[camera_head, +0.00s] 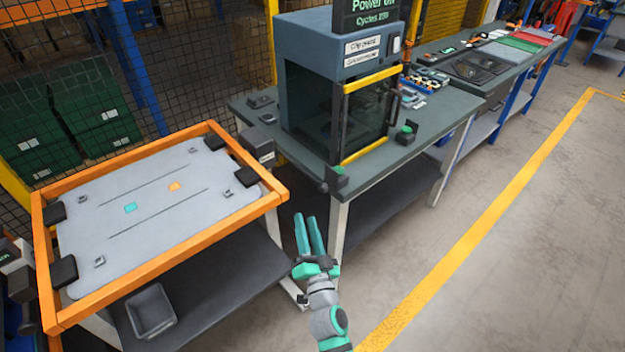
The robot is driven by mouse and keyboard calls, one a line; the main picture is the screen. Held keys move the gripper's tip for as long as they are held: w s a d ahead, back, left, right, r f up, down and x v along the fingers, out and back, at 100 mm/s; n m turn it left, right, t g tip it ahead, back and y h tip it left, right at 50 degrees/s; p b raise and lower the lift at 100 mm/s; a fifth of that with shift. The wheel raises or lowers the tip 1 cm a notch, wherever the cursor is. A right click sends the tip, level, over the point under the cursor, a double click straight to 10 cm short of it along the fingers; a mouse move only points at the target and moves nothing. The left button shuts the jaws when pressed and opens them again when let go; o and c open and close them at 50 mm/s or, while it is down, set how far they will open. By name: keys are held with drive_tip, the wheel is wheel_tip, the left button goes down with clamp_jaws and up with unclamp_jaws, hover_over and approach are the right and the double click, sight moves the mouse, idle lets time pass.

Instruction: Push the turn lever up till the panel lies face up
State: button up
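The panel (150,208) is a pale grey sheet in an orange frame (164,263) at the left, with dark clamps at its corners. Its broad side with two slots, a teal square and an orange square shows upward. It looks slightly tilted; I cannot tell which side is its face. A grey box (258,148) sits at the frame's right rim. I cannot clearly make out the turn lever. My gripper (305,216) is right of the frame, in front of the workbench, with two teal fingers close together and nothing seen held. I cannot tell if they touch.
A workbench (432,142) with a dark-windowed machine (335,60) stands beyond my gripper. A dark block with green (336,178) is at its near corner. A grey bin (151,312) sits below the frame. Floor (500,260) to the right is clear, with a yellow line.

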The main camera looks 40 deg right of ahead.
sight(313, 177)
drive_tip(key=w+d+f+m+g+h, duration=0.2)
drive_tip(key=w+d+m, duration=0.4)
drive_tip(key=m, duration=0.5)
drive_tip(key=g+h, duration=0.1)
drive_tip(key=h, duration=0.1)
drive_tip(key=shift+w+m+g+h, duration=0.3)
drive_tip(key=shift+h, duration=0.1)
drive_tip(key=shift+x, duration=5.25)
drive_tip(key=shift+a+r, duration=0.1)
clamp_jaws()
